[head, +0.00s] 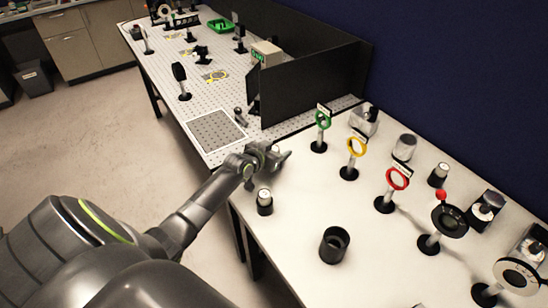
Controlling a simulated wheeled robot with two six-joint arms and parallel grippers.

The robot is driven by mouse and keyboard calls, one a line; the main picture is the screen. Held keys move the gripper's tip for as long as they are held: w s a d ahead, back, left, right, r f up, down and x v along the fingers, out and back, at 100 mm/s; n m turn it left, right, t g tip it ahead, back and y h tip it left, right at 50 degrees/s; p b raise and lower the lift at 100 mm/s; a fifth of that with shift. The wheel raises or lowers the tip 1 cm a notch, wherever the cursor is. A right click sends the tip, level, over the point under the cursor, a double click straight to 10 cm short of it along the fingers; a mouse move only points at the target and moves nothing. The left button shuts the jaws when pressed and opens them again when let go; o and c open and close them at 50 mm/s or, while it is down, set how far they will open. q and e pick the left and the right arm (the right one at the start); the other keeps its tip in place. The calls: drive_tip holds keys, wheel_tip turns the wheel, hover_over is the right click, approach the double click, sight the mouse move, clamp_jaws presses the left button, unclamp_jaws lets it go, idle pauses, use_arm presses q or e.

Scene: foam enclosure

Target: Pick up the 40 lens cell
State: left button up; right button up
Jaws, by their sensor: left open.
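Three ring-shaped lens cells stand upright on black-based posts on the white table: a green one (323,118), a yellow one (357,146) and a red one (397,179). Each has a small label on top, too small to read, so I cannot tell which is the 40 lens cell. My left gripper (281,156) is open and empty over the white table's far left corner. It is left of the green lens cell and apart from it. My right gripper is not in view.
A small silver-topped black cylinder (265,201) stands just below my left gripper. A black cup (334,245) stands near the front. Several optical mounts and a black round mount (449,218) fill the right side. A black panel (315,87) stands on the perforated table (160,70) behind.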

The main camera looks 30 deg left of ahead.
use_arm(q)
drive_tip(key=c, duration=1.1)
drive_tip(key=shift+w, duration=0.1)
wheel_tip(320, 180, up, 10)
drive_tip(key=shift+b, duration=0.55)
